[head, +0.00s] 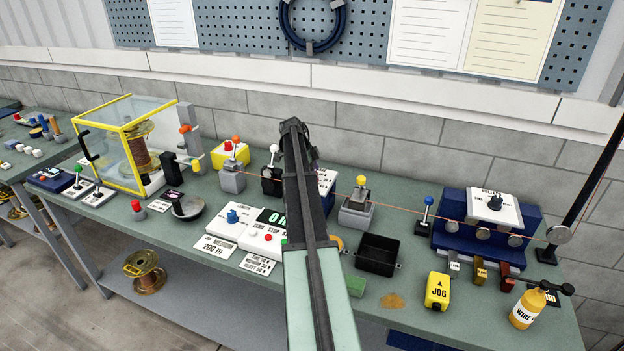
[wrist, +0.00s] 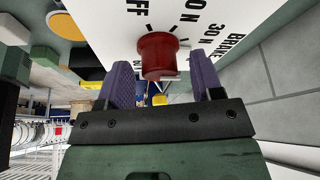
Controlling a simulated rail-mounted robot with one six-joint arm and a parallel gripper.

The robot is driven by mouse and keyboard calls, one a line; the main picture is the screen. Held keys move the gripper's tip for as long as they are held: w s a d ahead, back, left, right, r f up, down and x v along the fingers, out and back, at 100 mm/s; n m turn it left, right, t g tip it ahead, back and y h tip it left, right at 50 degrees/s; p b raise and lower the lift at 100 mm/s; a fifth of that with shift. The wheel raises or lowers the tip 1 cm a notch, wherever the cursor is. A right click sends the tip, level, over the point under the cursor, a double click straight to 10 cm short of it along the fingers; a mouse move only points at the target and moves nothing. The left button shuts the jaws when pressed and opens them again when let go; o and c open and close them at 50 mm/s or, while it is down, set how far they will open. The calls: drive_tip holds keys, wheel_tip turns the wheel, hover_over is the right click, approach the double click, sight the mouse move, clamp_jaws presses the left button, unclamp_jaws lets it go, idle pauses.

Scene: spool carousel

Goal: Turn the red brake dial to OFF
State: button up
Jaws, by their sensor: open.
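The red brake dial (wrist: 157,56) is a round knob on a white panel (wrist: 95,18) in the wrist view. The panel's printing appears upside down: the letters FF, "30 N" and "BRAKE" are readable, with short tick marks beside the dial. Which mark the dial points at cannot be told. My gripper (wrist: 161,66) is open, with one purple finger on each side of the dial; whether either touches it cannot be told. In the head view my arm hides the dial and gripper; part of a white box (head: 327,182) shows just right of the arm.
Left of my arm stands a white box with a blue knob (head: 233,216); a grey lever unit with a yellow knob (head: 361,181) stands to the right. A black bin (head: 377,258) and a yellow JOG box (head: 438,291) lie nearer the front. A thin orange wire crosses the bench.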

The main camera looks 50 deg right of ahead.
drive_tip(key=shift+r, duration=0.1)
drive_tip(key=c, duration=0.9)
